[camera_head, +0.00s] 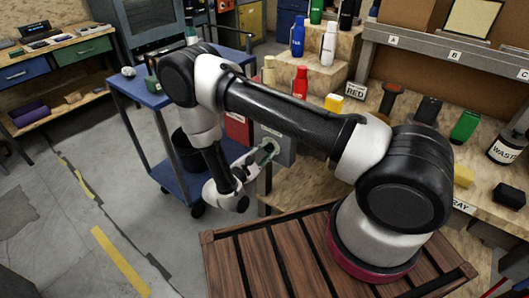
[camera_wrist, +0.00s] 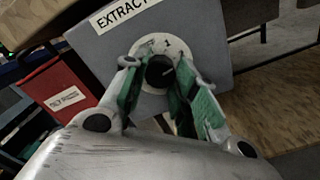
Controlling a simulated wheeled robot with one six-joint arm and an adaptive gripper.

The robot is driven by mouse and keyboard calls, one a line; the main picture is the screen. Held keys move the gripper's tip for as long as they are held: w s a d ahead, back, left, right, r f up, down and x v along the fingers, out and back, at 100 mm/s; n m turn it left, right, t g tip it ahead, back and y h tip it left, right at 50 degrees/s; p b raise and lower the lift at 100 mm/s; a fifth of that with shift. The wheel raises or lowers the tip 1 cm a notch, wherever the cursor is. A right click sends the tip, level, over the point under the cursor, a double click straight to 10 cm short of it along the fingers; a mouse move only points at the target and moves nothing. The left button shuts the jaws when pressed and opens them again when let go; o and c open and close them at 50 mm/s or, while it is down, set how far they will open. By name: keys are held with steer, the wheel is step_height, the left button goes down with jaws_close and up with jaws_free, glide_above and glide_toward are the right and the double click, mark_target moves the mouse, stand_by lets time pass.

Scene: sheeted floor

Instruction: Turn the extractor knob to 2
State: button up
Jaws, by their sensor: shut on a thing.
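The extractor knob (camera_wrist: 159,71) is a round black knob on a pale dial plate (camera_wrist: 146,50) in the wrist view. The plate is fixed to a grey box (camera_wrist: 209,38) with a label (camera_wrist: 119,14) that reads "EXTRAC", cut off by the picture edge. A "1" shows on the dial above the knob; other marks are hidden or too small to read. My gripper (camera_wrist: 160,85) has green-padded fingers on either side of the knob and is shut on it. In the head view my gripper (camera_head: 268,152) is at the front of the grey box (camera_head: 280,138).
A red box (camera_wrist: 56,92) with a label is left of the grey box. A blue cart (camera_head: 125,88) stands left of my arm. The wooden bench (camera_head: 300,187) lies behind and right, with bottles above it. The floor at left is open.

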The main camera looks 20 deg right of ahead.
steer(key=o, duration=1)
steer(key=shift+a, duration=0.1)
steer(key=v, duration=1.2)
